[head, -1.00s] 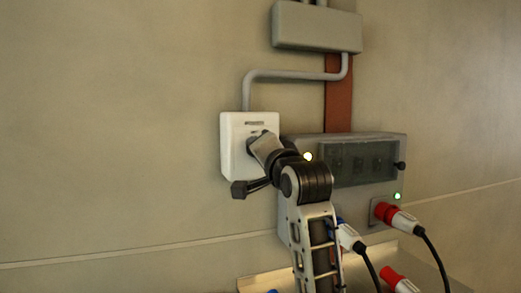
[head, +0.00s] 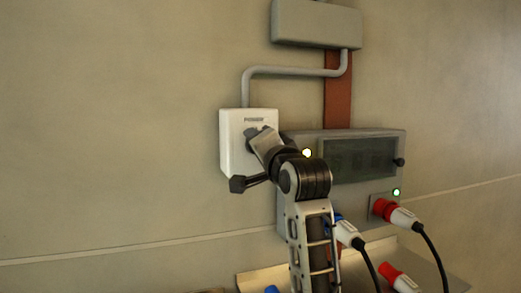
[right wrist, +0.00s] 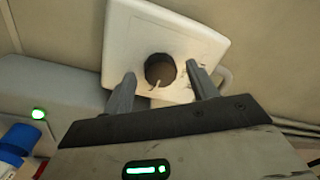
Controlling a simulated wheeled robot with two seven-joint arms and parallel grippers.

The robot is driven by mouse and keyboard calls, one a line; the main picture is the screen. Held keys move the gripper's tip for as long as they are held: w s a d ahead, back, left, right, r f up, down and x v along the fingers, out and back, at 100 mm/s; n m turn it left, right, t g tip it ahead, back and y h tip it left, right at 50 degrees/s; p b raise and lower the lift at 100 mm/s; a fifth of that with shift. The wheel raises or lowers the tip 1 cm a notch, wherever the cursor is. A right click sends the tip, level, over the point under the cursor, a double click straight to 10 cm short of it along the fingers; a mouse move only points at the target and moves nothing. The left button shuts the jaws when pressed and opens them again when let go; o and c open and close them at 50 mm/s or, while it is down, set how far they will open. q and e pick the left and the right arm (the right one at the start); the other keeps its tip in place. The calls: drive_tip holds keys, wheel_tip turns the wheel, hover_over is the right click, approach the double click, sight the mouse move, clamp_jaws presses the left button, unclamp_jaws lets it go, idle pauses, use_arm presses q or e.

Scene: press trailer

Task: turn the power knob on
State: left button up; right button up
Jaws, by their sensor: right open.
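The white power box (head: 235,135), labelled POWER, is fixed to the wall left of the middle in the head view. It also fills the top of the right wrist view (right wrist: 200,35). Its round dark knob (right wrist: 160,69) shows there with a pale mark at its lower edge. My right gripper (right wrist: 161,74) is open in front of the box, one finger on each side of the knob. Gaps show between the knob and both fingers, and I cannot tell any contact. In the head view my right gripper (head: 259,139) mostly hides the knob. My left gripper is not in view.
A grey socket panel (head: 385,145) with a dark window and lit lamps stands right of the power box, behind my arm. Red-and-white plugs (head: 400,215) with black cables hang at lower right. A grey junction box (head: 315,25) is above. The wall at left is clear.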

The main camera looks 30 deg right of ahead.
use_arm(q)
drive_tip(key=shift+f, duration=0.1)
use_arm(e)
drive_tip(key=shift+s, duration=0.1)
use_arm(q)
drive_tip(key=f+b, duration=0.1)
drive_tip(key=b, duration=0.1)
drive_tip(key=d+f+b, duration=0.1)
drive_tip(key=b, duration=0.2)
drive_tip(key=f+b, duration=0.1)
drive_tip(key=b, duration=0.2)
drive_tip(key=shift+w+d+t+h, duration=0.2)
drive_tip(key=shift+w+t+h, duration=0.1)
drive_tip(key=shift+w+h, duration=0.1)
use_arm(e)
drive_tip(key=v, duration=1.5)
drive_tip(key=shift+s, duration=0.35)
drive_tip(key=shift+a, duration=0.1)
